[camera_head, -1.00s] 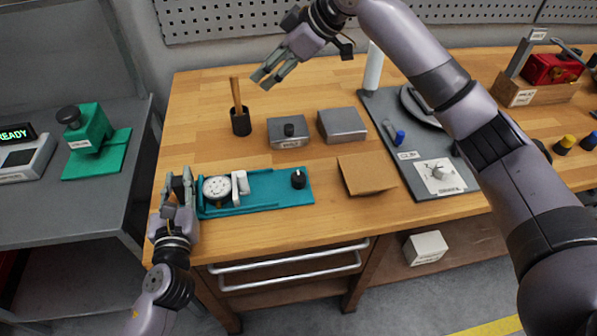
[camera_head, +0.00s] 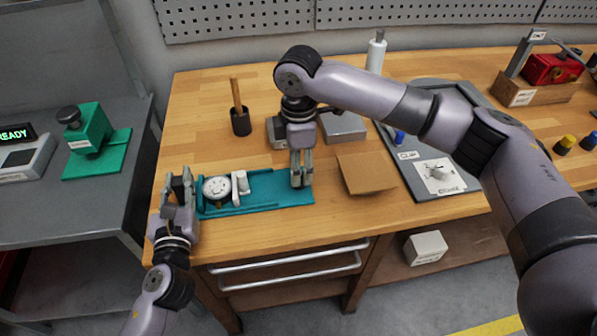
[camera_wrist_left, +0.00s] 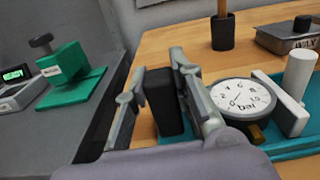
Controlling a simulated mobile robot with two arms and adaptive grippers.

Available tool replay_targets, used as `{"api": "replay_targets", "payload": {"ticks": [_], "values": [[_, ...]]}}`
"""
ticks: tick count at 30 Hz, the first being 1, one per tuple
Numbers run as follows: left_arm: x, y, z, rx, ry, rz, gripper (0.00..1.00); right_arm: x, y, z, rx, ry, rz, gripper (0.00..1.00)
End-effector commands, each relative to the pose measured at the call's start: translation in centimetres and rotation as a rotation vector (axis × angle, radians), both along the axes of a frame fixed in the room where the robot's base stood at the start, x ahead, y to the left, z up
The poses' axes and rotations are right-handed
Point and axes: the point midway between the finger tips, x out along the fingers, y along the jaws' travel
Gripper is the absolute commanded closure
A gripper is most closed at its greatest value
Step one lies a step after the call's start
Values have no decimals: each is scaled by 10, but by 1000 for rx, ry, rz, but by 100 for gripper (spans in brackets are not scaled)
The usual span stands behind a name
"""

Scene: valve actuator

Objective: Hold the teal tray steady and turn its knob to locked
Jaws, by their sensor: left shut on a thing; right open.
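The teal tray (camera_head: 267,184) lies near the front left edge of the wooden bench, carrying a round gauge (camera_head: 217,188) and a white fitting (camera_head: 240,183). My left gripper (camera_head: 177,186) is at the tray's left end. In the left wrist view its fingers close on a black block (camera_wrist_left: 163,102) beside the gauge (camera_wrist_left: 242,98). That wrist view also shows part of the teal tray (camera_wrist_left: 305,147). My right gripper (camera_head: 301,179) is open and points down over the tray's right end. The knob there is hidden by its fingers, so its setting cannot be seen.
A dark panel (camera_head: 411,181) lies to the right. A green device (camera_head: 90,135) stands on the grey side table.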

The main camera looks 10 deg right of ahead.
Motion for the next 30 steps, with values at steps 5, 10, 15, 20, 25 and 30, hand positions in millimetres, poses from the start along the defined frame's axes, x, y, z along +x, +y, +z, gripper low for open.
{"api": "replay_targets", "payload": {"ticks": [5,10,15,20,25,30], "values": [[0,-1,1,-1,-1,-2,100,0,0,-23,0,1,-1,52],[0,-1,1,-1,-1,-2,100,0,0,-32,0,-1,0,52],[0,-1,1,-1,-1,-2,100,0,0,-32,1,-1,0,52],[0,-1,1,-1,-1,-2,100,0,0,-32,1,-1,0,58],[0,-1,1,-1,-1,-2,100,0,0,-32,1,-1,0,69],[0,-1,1,-1,-1,-2,100,0,0,-32,1,-1,0,80]]}}
